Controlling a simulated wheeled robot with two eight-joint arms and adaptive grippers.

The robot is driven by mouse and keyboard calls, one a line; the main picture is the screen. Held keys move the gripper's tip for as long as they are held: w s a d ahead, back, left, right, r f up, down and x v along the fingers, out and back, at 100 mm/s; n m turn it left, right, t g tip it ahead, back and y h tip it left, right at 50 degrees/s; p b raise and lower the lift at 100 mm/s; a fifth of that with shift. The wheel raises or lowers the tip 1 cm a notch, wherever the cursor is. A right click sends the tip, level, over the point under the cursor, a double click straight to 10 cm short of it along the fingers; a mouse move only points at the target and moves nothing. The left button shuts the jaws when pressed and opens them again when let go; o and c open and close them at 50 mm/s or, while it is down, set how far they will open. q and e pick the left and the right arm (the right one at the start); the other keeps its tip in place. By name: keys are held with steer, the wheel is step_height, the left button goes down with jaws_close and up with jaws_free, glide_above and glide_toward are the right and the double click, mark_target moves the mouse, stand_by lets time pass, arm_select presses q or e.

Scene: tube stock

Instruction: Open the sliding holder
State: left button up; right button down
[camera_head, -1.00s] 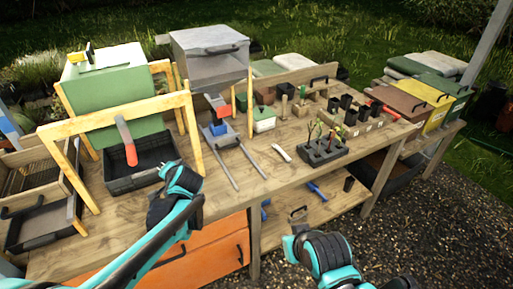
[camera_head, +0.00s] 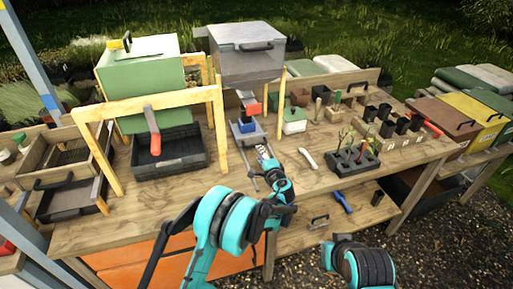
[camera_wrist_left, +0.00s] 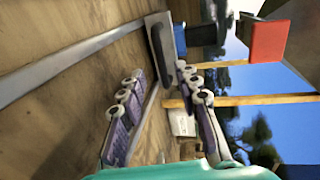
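The sliding holder (camera_head: 236,130) is a grey plate on two long metal rails on the wooden bench, with a blue block (camera_head: 247,126) on it, below a grey hopper. In the left wrist view the holder's plate (camera_wrist_left: 151,19) has a dark bar handle (camera_wrist_left: 158,52) on its front. My left gripper (camera_head: 262,152) is over the rails, in front of the holder. Its fingers (camera_wrist_left: 160,82) are spread apart and empty, pointing toward the handle, which lies just beyond the fingertips. Contact cannot be told. My right arm shows at the bottom; its gripper does not.
The grey hopper (camera_head: 246,62) stands behind, with a red block (camera_head: 254,108) below it. A wooden frame (camera_head: 150,102) and a black tray (camera_head: 184,160) are to the left. A white tool (camera_head: 308,158) and a seedling tray (camera_head: 353,163) are to the right.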

arm_select(q)
steer(key=b+x, duration=0.1)
steer(key=x, duration=0.4)
steer(key=shift+w+a+f, duration=0.15)
steer(key=shift+w, duration=0.15)
steer(key=shift+w+a, duration=0.15)
steer(key=shift+w, duration=0.4)
jaws_close()
